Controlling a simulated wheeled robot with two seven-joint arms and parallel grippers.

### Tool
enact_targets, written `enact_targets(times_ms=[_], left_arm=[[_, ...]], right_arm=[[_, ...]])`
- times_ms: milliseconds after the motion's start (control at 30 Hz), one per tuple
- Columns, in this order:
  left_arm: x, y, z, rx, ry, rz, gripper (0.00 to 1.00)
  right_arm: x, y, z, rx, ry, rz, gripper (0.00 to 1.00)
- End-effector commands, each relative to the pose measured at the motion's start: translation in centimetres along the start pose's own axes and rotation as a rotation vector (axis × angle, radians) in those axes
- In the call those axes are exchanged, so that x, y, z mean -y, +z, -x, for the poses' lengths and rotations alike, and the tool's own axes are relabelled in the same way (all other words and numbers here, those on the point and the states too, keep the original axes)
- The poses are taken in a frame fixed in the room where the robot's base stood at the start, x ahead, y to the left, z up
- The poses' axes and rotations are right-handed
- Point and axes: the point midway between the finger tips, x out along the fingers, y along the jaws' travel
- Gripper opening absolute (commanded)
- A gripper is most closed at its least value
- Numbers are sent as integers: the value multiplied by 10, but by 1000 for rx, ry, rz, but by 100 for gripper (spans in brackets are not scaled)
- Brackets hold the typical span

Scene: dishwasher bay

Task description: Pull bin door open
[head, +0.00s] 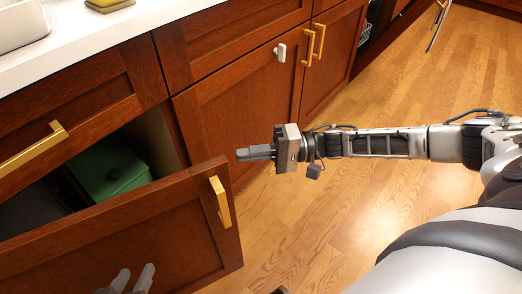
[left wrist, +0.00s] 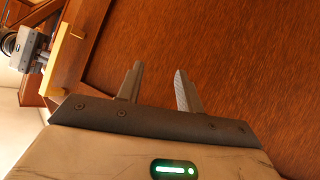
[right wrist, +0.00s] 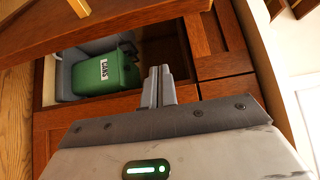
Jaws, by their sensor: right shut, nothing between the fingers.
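The bin door (head: 130,225) is a dark wooden front that stands pulled out from the cabinet, with an open gap behind it. Its gold handle (head: 219,200) is near the right end. A green bin (head: 110,172) sits inside; it also shows in the right wrist view (right wrist: 104,73) with a white label. My right gripper (head: 240,154) is shut and empty, to the right of the gap and above the handle, apart from the door. My left gripper (head: 130,279) is open and empty in front of the door; its parted fingers show in the left wrist view (left wrist: 158,90).
A cabinet door (head: 240,110) with a white knob-like piece (head: 280,52) is shut beyond my right gripper. A gold drawer handle (head: 32,150) is above the gap at left. The white counter (head: 110,35) runs along the top. The wooden floor (head: 330,215) at right is clear.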

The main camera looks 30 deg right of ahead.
Motion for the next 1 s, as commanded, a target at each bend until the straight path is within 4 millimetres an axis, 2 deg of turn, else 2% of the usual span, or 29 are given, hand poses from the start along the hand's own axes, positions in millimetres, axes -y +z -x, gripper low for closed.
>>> enact_targets(times_ms=[33, 233, 300, 500, 1000], left_arm=[[0, 0, -1, -8, 2, -1, 36], [-2, -3, 0, -39, 10, -5, 36], [-3, -4, 1, -42, 10, -5, 36], [-3, -5, 1, -49, 11, -5, 36], [-4, -9, 2, -57, 13, -6, 36]], right_arm=[[-1, 1, -13, 3, -5, 0, 0], [0, 0, -54, 3, -5, 0, 0], [-2, 15, -44, 1, 3, -4, 0], [-1, 34, -38, 0, 1, -2, 0], [0, 39, -37, -1, 0, 0, 0]])
